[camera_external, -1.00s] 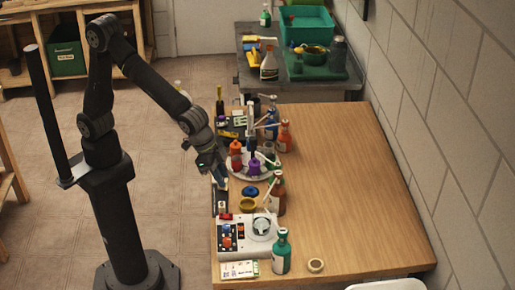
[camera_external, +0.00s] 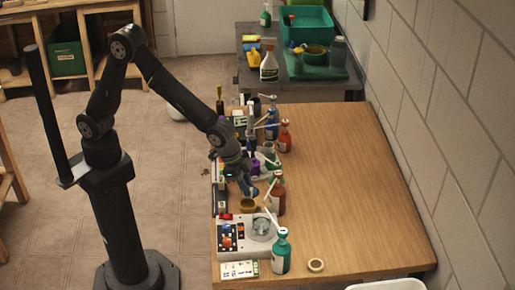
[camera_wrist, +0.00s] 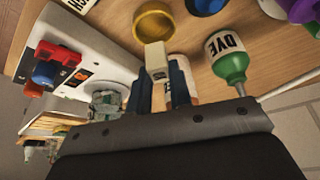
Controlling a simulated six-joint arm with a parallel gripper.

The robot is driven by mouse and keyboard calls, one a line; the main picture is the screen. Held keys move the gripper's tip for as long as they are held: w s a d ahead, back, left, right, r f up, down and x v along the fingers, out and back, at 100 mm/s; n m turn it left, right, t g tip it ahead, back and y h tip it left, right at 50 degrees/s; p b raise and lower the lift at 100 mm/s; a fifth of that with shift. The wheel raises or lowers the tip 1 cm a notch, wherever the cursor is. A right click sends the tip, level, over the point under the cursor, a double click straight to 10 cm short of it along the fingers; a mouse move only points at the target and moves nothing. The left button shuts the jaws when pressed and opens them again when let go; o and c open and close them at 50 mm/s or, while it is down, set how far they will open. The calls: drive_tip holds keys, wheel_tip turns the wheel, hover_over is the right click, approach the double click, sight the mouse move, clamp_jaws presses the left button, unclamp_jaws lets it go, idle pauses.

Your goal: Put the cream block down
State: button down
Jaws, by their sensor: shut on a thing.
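The cream block (camera_wrist: 157,62) is between the two dark blue fingers of my gripper (camera_wrist: 160,85) in the wrist view. My gripper is shut on it. The block's free end points toward a small yellow bowl (camera_wrist: 153,20) and overlaps its near rim in the picture; I cannot tell whether they touch. In the external view my gripper (camera_external: 246,187) is low over the left side of the wooden table, just behind the yellow bowl (camera_external: 248,205). The block cannot be made out there.
A white panel box (camera_external: 252,244) with buttons stands in front of the bowl. A dye bottle (camera_wrist: 228,55) is right of the block in the wrist view. A green bottle (camera_external: 281,253) and tape roll (camera_external: 316,265) stand nearer the front. The table's right side (camera_external: 350,190) is clear.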

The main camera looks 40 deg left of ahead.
drive_tip(key=shift+f, duration=1.85)
drive_tip(key=shift+f, duration=0.1)
drive_tip(key=shift+f, duration=0.5)
drive_tip(key=c, duration=1.3)
unclamp_jaws()
drive_tip(key=shift+r, duration=0.25)
drive_tip(key=v, duration=1.2)
drive_tip(key=shift+r, duration=0.35)
